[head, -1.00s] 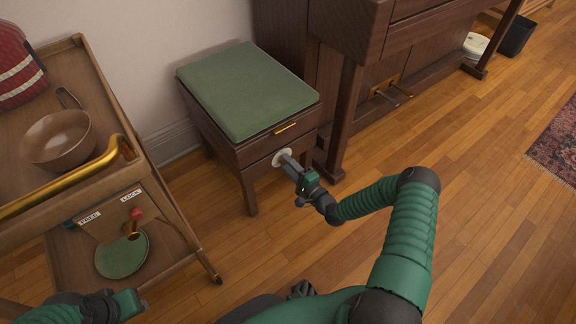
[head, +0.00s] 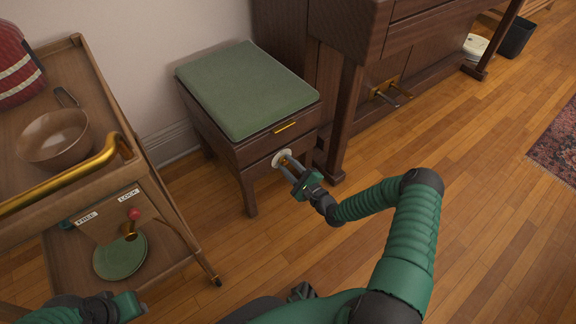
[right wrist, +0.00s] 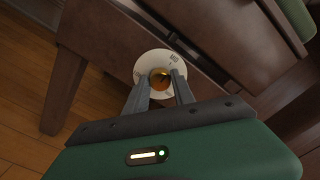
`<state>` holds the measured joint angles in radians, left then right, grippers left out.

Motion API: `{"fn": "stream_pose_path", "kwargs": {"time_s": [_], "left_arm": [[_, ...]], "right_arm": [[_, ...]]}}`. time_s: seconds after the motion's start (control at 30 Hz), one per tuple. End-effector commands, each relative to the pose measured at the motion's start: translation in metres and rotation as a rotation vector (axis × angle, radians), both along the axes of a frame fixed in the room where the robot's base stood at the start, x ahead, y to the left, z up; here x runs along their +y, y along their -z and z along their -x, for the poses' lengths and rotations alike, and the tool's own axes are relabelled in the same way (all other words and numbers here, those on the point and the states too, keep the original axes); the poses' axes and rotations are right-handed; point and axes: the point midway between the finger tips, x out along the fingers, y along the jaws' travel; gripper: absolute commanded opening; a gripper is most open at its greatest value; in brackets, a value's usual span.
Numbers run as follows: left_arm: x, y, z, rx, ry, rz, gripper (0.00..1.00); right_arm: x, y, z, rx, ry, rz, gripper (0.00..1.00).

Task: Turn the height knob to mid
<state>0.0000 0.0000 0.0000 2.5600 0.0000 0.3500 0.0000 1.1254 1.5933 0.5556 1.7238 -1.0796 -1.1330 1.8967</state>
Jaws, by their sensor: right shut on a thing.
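The plate also shows in the head view (head: 281,158). My right gripper (right wrist: 166,84) is shut on the knob, with a grey finger on either side of it.
The bench has a green cushion (head: 247,90) and a brass drawer handle (head: 285,127). A dark wooden piano (head: 352,40) stands close on the right. A wooden cart (head: 150,215) with a bowl (head: 54,138) stands on the left.

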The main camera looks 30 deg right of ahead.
Motion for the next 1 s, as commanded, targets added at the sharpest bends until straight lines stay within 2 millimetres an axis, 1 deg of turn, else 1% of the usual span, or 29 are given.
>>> {"fn": "stream_pose_path", "kwargs": {"time_s": [0.03, 0.33, 0.37, 0.5, 0.77, 0.83, 0.93, 1.0], "left_arm": [[0.000, 0.001, 0.000, 0.000, 0.000, 0.000, 0.36], [0.000, 0.000, 0.000, 0.000, 0.000, 0.000, 0.36], [0.000, 0.000, 0.000, 0.000, 0.000, 0.000, 0.36], [0.000, 0.000, 0.000, 0.000, 0.000, 0.000, 0.36], [0.000, 0.000, 0.000, 0.000, 0.000, 0.000, 0.36], [0.000, -0.002, 0.000, 0.000, 0.000, 0.000, 0.36], [0.000, -0.011, 0.000, 0.000, 0.000, 0.000, 0.36], [0.000, -0.021, 0.000, 0.000, 0.000, 0.000, 0.36]], "right_arm": [[-0.006, 0.003, 0.001, 0.008, 0.012, 0.001, 0.00], [-0.006, 0.004, 0.002, 0.009, 0.012, 0.001, 0.00], [-0.006, 0.004, 0.002, 0.009, 0.011, 0.002, 0.34], [-0.004, 0.003, 0.001, 0.007, 0.008, 0.001, 0.52], [-0.001, 0.001, 0.001, 0.003, 0.004, 0.000, 0.52], [-0.002, 0.000, 0.003, 0.003, 0.004, 0.000, 0.52], [-0.003, -0.002, 0.015, 0.005, 0.004, -0.001, 0.52], [-0.004, -0.004, 0.030, 0.007, 0.005, -0.002, 0.52]]}}
